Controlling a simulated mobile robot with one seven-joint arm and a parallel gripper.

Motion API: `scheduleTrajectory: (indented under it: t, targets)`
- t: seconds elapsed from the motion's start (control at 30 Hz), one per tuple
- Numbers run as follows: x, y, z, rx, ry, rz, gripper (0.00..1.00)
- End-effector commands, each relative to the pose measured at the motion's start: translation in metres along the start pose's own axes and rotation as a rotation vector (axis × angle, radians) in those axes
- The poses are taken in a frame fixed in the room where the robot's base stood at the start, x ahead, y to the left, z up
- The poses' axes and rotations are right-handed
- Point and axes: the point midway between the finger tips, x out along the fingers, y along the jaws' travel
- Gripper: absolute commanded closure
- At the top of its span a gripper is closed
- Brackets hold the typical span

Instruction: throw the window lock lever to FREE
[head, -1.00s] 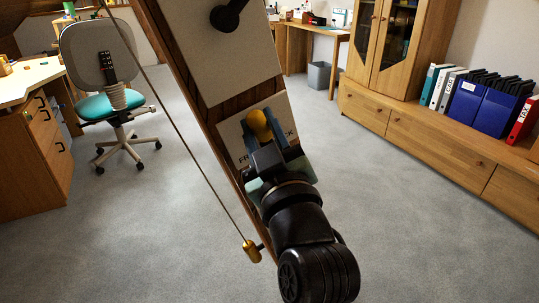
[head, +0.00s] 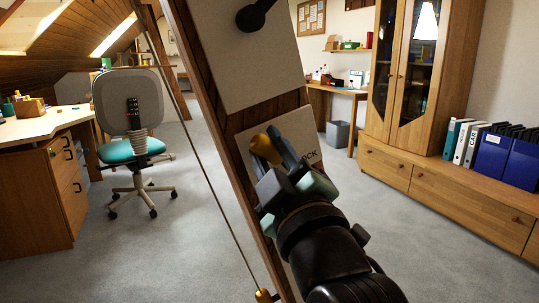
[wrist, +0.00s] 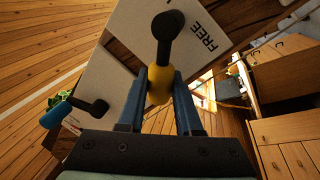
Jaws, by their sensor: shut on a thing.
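The window lock lever has a yellow knob (head: 265,148) and, in the wrist view, a black arm and pivot (wrist: 168,28). It sits on a white plate (head: 250,120) on a sloping timber. My gripper (wrist: 161,88) has its blue fingers shut on the yellow knob. In the head view, my gripper (head: 270,150) covers the plate's left part, and only "OCK" shows to its right. In the wrist view, the word FREE (wrist: 207,38) shows beside the lever, to its right.
A second plate (head: 245,65) with a black lever (head: 256,14) is higher on the timber; a blue-knobbed lever (wrist: 60,114) shows in the wrist view. A thin cord with a brass end (head: 264,295) hangs left. A chair (head: 132,150), desk and cabinet stand beyond open carpet.

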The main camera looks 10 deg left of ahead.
Motion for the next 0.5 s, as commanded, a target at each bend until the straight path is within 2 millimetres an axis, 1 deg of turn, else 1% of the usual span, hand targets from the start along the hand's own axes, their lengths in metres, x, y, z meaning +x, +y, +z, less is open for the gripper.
scheduleTrajectory:
  t: [0.27, 0.3, 0.43, 0.5]
  targets:
    - [0.0, -0.0014, 0.0006, -0.003, -0.002, -0.003, 1.0]
    - [0.0, -0.0014, 0.0006, -0.003, -0.002, -0.003, 0.59]
    - [0.0, -0.0012, 0.0004, -0.002, -0.001, -0.003, 0.36]
    - [0.0, -0.001, 0.0003, -0.002, -0.001, -0.002, 0.36]
